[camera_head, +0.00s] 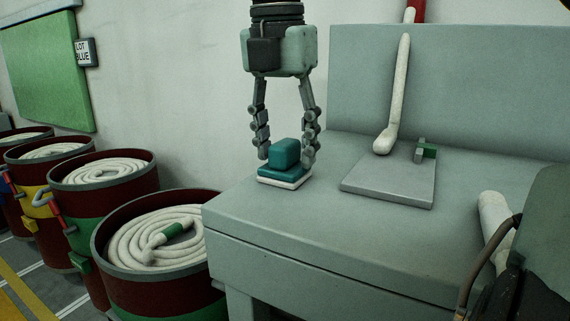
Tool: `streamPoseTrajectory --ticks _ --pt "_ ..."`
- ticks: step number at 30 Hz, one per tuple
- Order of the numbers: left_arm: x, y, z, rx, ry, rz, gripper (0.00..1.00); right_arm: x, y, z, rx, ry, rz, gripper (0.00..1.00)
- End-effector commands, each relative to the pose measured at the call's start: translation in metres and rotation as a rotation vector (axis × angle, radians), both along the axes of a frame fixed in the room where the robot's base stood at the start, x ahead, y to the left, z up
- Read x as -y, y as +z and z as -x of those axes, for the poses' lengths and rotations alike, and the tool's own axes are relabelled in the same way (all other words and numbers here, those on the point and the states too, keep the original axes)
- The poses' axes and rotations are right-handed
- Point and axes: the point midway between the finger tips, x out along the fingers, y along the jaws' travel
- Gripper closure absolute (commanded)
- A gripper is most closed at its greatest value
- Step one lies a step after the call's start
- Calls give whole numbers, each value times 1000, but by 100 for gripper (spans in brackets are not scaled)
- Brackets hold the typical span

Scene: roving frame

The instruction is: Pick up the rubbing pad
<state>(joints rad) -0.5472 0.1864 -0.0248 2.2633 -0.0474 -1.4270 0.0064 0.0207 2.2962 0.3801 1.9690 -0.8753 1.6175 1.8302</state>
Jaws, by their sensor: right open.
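The rubbing pad (285,172) lies flat on the grey-green bench near its left end. It has a teal block-shaped handle, a teal plate and a white underside. My right gripper (286,155) comes down from above, with its two fingers spread on the left and right of the handle. The fingertips are low, near the plate; small gaps show beside the handle, and whether they touch the plate cannot be told. My left gripper is not in view.
A grey plate (390,188) with a small green-and-grey piece (426,150) lies right of the pad. Several drums with coiled white rope (160,238) stand left of the bench (290,235).

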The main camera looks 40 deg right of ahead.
Motion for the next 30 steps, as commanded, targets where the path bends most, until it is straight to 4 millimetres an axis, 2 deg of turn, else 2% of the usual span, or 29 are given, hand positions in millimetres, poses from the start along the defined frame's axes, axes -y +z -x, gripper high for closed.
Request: streamPoseTrajectory --ticks 3,15,25,30 --pt "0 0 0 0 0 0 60 0 0 0 0 0 0 50" --pt "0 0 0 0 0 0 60 0 1 0 0 0 0 100" --pt "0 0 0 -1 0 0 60 0 3 0 1 -1 0 100" --pt "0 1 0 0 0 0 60 0 16 -1 4 -1 1 100"
